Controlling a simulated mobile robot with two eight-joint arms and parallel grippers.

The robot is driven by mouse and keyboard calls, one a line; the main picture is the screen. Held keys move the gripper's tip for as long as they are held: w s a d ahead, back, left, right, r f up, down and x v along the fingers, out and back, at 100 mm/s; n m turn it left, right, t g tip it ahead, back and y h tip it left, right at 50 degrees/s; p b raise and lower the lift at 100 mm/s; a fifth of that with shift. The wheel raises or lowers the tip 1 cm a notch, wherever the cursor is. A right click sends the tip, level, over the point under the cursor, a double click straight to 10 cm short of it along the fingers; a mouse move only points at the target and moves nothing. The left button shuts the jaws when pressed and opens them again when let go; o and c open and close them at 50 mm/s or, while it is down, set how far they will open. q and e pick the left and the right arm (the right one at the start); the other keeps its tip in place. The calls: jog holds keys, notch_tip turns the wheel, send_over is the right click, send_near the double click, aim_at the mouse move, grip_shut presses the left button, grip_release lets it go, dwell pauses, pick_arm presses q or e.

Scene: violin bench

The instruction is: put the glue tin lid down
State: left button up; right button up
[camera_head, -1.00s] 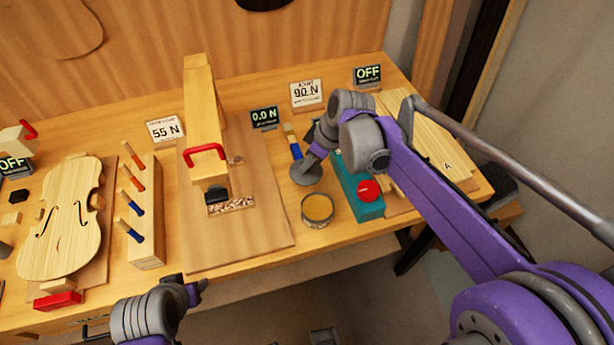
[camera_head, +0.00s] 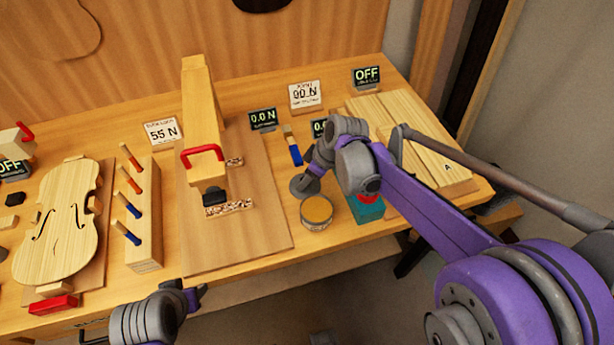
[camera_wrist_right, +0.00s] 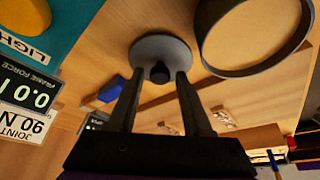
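The glue tin lid, a grey disc with a small dark knob, shows just left of and behind the open tin (camera_head: 316,212) in the head view. The lid (camera_head: 301,189) looks flat on the bench. In the right wrist view the lid (camera_wrist_right: 160,46) lies beyond my fingertips and the tin's rim (camera_wrist_right: 258,70) is beside it. My right gripper (camera_wrist_right: 158,76) is open, one finger on each side of the knob, with gaps showing. It is over the lid in the head view (camera_head: 311,180). My left gripper (camera_head: 198,294) is low at the bench's front edge, its opening unclear.
A blue-handled brush (camera_head: 293,149) lies behind the lid. A wooden press (camera_head: 203,125) stands on a board (camera_head: 255,220) to the left. Wood plates (camera_head: 425,140) lie at the right.

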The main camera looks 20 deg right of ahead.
jog(key=shift+o, duration=0.4)
jog(key=shift+r, duration=0.1)
jog(key=shift+r, duration=0.25)
jog(key=p+v, duration=0.1)
jog(key=v, duration=1)
jog(key=s+f+m+t+h, duration=0.1)
jog(key=s+f+m, duration=0.3)
jog(key=s, duration=0.5)
jog(key=s+d+f+m+t+h, duration=0.1)
jog(key=s+f+m+h, duration=0.1)
jog(key=s+f+m, duration=0.3)
jog(key=s, duration=0.4)
jog(key=shift+f, duration=0.3)
